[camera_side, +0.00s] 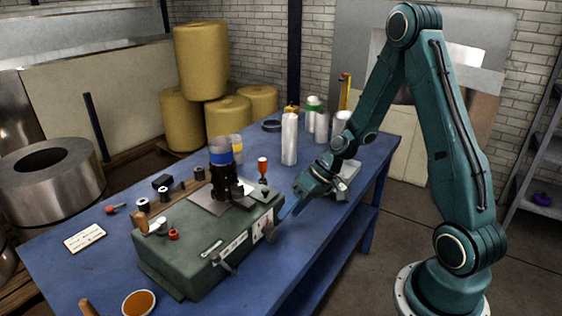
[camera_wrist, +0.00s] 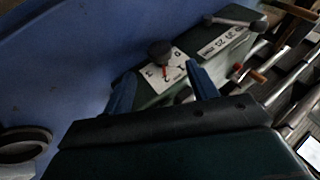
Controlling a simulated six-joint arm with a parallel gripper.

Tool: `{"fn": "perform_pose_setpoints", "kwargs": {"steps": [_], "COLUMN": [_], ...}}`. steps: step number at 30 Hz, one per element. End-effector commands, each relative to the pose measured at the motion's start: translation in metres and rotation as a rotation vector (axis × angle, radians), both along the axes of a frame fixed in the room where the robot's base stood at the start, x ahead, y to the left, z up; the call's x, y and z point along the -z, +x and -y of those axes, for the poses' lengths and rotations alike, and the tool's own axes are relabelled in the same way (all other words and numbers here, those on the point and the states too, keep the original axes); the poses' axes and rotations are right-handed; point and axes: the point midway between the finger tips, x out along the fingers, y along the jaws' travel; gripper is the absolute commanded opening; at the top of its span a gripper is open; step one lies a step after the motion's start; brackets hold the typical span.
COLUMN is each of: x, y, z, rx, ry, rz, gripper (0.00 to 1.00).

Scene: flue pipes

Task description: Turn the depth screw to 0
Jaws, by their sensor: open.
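The depth screw appears to be the dark round knob (camera_wrist: 160,52) with a red pointer, in front of a white number plate (camera_wrist: 176,68) in the wrist view. The plate carries the digits 0 to 3; the pointer seems turned away from 0, roughly towards 2, though the print is small. In the side view the knob (camera_side: 271,232) is at the right end of the green machine (camera_side: 205,250). My gripper (camera_wrist: 159,69) is open, its two blue fingers spread on either side of the knob's line, apparently short of it. In the side view my gripper (camera_side: 290,211) is close to that end. Contact is not visible.
A lever with a grey handle (camera_wrist: 235,21) sits by a second number plate (camera_wrist: 222,41). A crank (camera_side: 224,263) juts from the machine's front. A white cylinder (camera_side: 289,139) and several others stand behind on the blue table (camera_side: 95,270).

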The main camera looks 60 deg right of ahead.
Motion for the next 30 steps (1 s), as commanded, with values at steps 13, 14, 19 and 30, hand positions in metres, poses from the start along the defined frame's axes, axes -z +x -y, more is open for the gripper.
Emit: {"fn": "perform_pose_setpoints", "kwargs": {"steps": [13, 14, 19, 30], "x": [0.045, 0.047, 0.057, 0.060], "y": [0.021, 0.022, 0.027, 0.029], "z": [-0.026, -0.028, -0.033, -0.035], "rx": [-0.002, -0.001, 0.000, 0.000], "ry": [0.001, 0.001, 0.000, -0.001], "rz": [-0.001, -0.002, -0.001, 0.000], "gripper": [0.58, 0.58, 0.58, 0.58]}}
